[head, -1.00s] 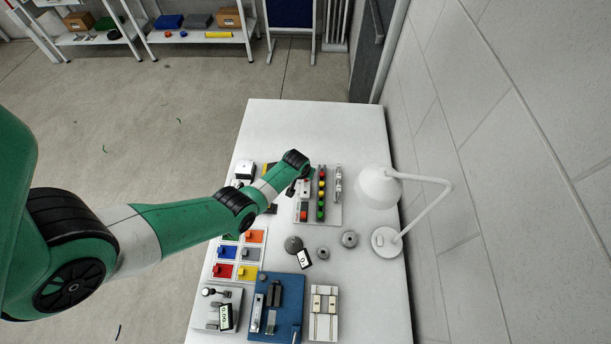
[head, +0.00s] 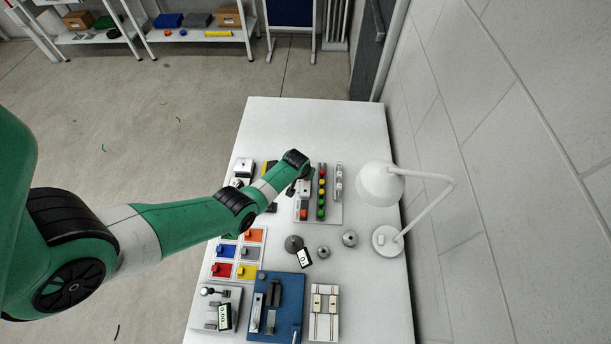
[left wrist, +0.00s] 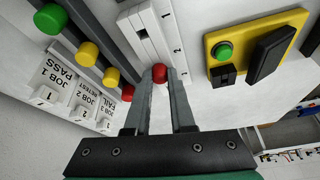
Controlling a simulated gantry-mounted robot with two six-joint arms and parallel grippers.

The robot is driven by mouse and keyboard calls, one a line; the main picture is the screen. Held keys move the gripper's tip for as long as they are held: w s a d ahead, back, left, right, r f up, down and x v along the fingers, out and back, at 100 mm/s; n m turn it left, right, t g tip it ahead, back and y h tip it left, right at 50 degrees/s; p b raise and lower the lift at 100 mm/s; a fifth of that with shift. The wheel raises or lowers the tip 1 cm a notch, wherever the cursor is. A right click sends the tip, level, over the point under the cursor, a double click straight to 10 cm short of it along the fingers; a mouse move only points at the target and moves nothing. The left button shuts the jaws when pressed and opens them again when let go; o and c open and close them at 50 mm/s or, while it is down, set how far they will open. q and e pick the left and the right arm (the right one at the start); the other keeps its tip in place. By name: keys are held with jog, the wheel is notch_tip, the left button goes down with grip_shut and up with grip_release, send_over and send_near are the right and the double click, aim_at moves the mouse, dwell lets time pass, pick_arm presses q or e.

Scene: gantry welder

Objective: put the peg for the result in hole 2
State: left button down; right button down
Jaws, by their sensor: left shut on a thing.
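My left gripper (left wrist: 160,85) is shut on a red peg (left wrist: 159,73), whose round head shows between the fingertips. The peg is beside a white block (left wrist: 150,32) with the numbers 1 and 2 on its side; I cannot tell whether the peg is in a hole. A dark rack of round-headed green, yellow and red pegs (left wrist: 88,53) is to the left. It also shows in the head view (head: 321,192). Labels (left wrist: 75,88) read JOB 1 PASS, JOB 2 RETEST and JOB 3 FAIL. In the head view my left wrist hides part of the block. My right gripper is out of view.
A yellow box (left wrist: 240,45) with a green button stands right of the block. A white lamp (head: 380,187) stands at the table's right edge. Coloured bins (head: 237,254), a blue fixture (head: 266,308) and grey round parts (head: 323,251) are nearer. The table's far end (head: 315,125) is clear.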

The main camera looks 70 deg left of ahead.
pick_arm(q)
jog(key=shift+f, duration=0.15)
jog(key=c, duration=0.7)
grip_release()
jog(key=p+v, duration=1.1)
jog(key=p, duration=0.2)
jog(key=shift+s+r, duration=0.15)
jog(key=shift+r, duration=0.2)
